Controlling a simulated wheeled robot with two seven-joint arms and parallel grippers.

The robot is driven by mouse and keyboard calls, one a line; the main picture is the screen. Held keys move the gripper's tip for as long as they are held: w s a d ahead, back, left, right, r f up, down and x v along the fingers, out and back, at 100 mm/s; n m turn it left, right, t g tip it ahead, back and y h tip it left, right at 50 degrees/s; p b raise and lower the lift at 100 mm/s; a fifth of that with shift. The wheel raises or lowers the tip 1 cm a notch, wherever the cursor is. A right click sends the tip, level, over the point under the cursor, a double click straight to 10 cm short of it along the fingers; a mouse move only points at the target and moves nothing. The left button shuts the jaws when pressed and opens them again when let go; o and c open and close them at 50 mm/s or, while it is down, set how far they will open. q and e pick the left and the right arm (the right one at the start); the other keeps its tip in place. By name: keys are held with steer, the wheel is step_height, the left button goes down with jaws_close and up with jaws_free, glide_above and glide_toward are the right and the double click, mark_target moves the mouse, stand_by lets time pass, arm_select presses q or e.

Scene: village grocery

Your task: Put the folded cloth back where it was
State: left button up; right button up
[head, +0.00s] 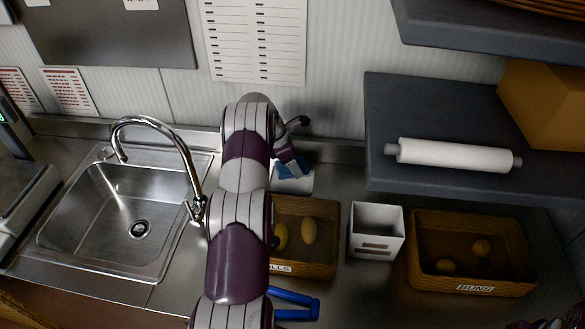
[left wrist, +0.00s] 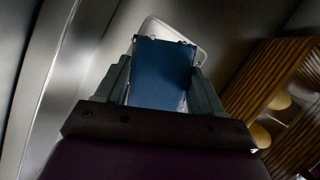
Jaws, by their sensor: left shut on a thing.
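The folded cloth (head: 289,172) is blue and sits at the back of the steel counter, just past my left arm. My left gripper (head: 287,157) is shut on it. In the left wrist view the cloth (left wrist: 160,75) fills the space between the two fingers (left wrist: 160,88). A white tray or dish (head: 294,185) lies right under or behind the cloth; its rounded rim (left wrist: 156,24) shows past the cloth in the wrist view. I cannot tell whether the cloth touches it.
A wooden rolls crate (head: 331,240) stands close in front, partly hidden by my left arm. A white square bin (head: 376,231) and a buns crate (head: 522,250) stand to its right. A sink (head: 110,225) with a tap (head: 185,150) is at left; a dark shelf (head: 420,115) overhangs at right.

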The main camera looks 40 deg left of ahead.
arm_select(q)
steer(key=shift+s+a+f, duration=0.1)
steer(key=shift+a+f, duration=0.05)
steer(key=shift+f, duration=0.2)
steer(key=f, duration=0.1)
steer(key=f+p, duration=0.1)
steer(key=shift+s+f, duration=0.2)
steer(key=shift+f, duration=0.45)
steer(key=shift+w+f, duration=0.1)
steer(key=shift+f, duration=0.1)
steer(key=o, duration=0.9)
